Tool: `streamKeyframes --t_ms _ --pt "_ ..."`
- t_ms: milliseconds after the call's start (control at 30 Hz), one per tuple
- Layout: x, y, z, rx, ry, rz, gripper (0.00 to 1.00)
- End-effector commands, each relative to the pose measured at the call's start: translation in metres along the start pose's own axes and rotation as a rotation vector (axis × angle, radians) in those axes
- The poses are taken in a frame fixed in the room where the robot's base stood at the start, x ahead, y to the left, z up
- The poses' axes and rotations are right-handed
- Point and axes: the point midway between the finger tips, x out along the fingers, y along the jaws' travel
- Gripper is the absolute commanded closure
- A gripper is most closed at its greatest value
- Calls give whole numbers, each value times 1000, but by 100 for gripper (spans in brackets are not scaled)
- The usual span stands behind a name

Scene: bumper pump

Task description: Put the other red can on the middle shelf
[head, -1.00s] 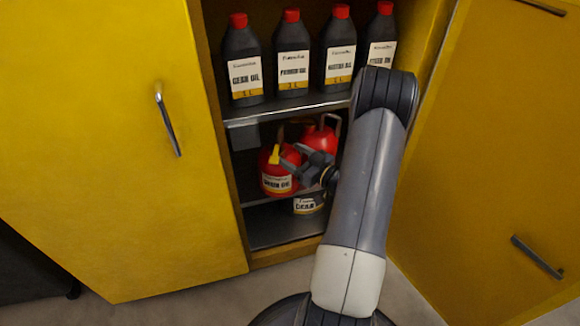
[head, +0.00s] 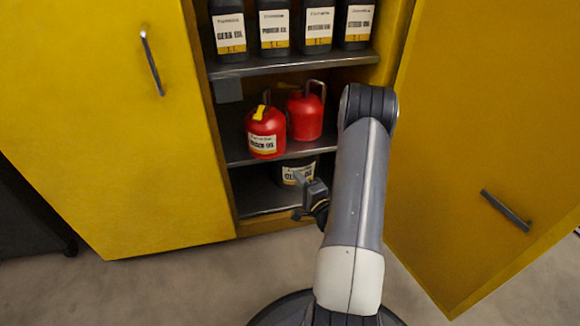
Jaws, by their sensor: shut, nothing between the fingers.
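Two red cans stand upright on the middle shelf (head: 238,155) of the yellow cabinet. The nearer red can (head: 265,132), on the left, has a yellow spout and a white label. The other red can (head: 305,115) stands just behind it to the right, with a grey handle on top. My gripper (head: 300,198) is shut and empty. It is below the cans and in front of the bottom shelf, apart from both cans.
A dark can (head: 293,172) with a white label sits on the bottom shelf, partly hidden by my gripper. Several black oil bottles (head: 274,25) fill the top shelf. Open yellow doors (head: 110,130) flank the cabinet, the right door (head: 480,140) beside my arm.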

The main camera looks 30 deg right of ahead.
Motion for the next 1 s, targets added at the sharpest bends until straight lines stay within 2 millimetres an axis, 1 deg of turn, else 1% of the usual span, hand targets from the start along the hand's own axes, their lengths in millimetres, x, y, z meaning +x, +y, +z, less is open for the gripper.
streamKeyframes --t_ms 167,400,600,700,800,1000 --pt "27 0 1 -5 -5 -6 100" --pt "79 0 2 -5 -5 -7 100" --pt "114 1 1 -5 -3 -5 100" --pt "126 0 1 -4 -3 -3 100" --pt "133 -1 0 -4 -2 -4 100" --pt "136 -1 0 -4 -1 -2 100"
